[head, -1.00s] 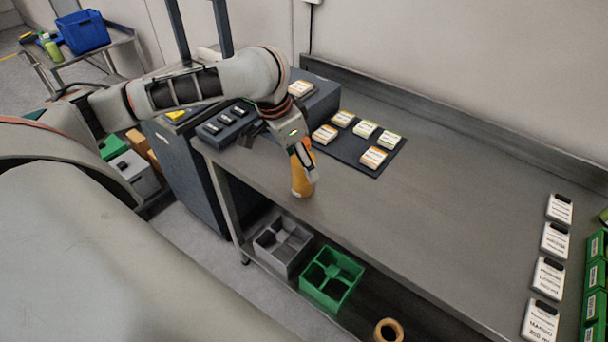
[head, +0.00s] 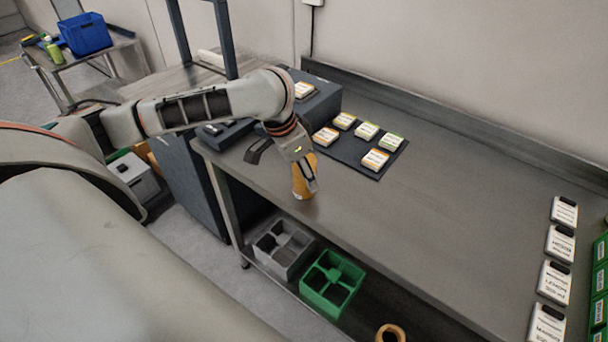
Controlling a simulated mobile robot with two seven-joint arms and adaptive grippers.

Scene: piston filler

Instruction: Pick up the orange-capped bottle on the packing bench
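An orange bottle (head: 299,184) stands upright on the packing bench (head: 400,240), close to its front edge. Its top is hidden behind my gripper, so I cannot see the cap. My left gripper (head: 309,180) reaches down over the bottle from above. One dark finger lies in front of the bottle's right side; the other finger is not clearly seen. I cannot tell whether the fingers touch the bottle or are closed on it. My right gripper is not in view.
A dark mat (head: 360,152) with several labelled white packs lies behind the bottle. A dark machine (head: 312,105) stands at the bench's left end. Labelled packs (head: 560,242) line the right end. A grey crate (head: 268,257) and green crate (head: 318,292) sit below. The middle bench is clear.

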